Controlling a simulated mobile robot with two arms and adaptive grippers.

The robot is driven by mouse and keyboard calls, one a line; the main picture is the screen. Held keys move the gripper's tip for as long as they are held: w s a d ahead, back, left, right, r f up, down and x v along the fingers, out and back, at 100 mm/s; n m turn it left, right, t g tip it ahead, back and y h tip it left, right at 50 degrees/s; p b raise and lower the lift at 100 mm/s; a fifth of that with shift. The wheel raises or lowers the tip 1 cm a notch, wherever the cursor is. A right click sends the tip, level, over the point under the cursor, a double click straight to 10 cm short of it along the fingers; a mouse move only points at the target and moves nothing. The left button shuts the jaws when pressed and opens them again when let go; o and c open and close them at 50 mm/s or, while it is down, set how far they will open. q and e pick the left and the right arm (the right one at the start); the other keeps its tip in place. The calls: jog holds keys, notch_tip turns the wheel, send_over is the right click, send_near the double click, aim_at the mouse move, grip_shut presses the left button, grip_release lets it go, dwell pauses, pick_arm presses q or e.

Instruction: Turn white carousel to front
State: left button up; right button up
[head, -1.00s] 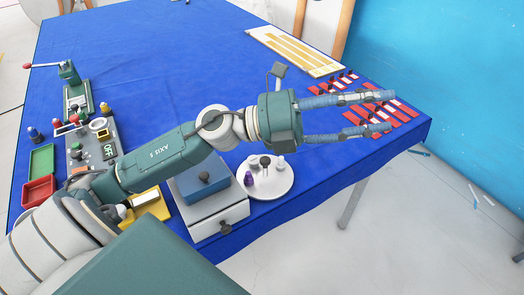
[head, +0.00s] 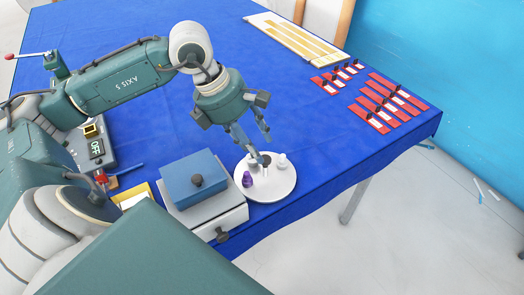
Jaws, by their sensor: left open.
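The white carousel (head: 276,188) is a round white turntable on the blue table, near its front edge. On it stand a purple piece (head: 248,179) at the left, a white piece (head: 282,161) at the right and a dark knob-like part near the middle. My left gripper (head: 262,150) is open and points down over the back of the carousel. One fingertip is close to the middle pieces; I cannot tell whether it touches them. My right gripper is not in view.
A blue-lidded box (head: 195,180) on a white drawer unit (head: 212,218) stands directly left of the carousel. Several red cards (head: 388,102) lie at the right, and a white board with yellow strips (head: 298,38) lies behind. Table between is clear.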

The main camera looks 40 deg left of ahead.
aim_at(265, 158)
pick_arm(q)
jog(key=shift+p+x, duration=0.35)
jog(key=shift+x, duration=2)
jog(key=shift+c, duration=0.3)
grip_shut()
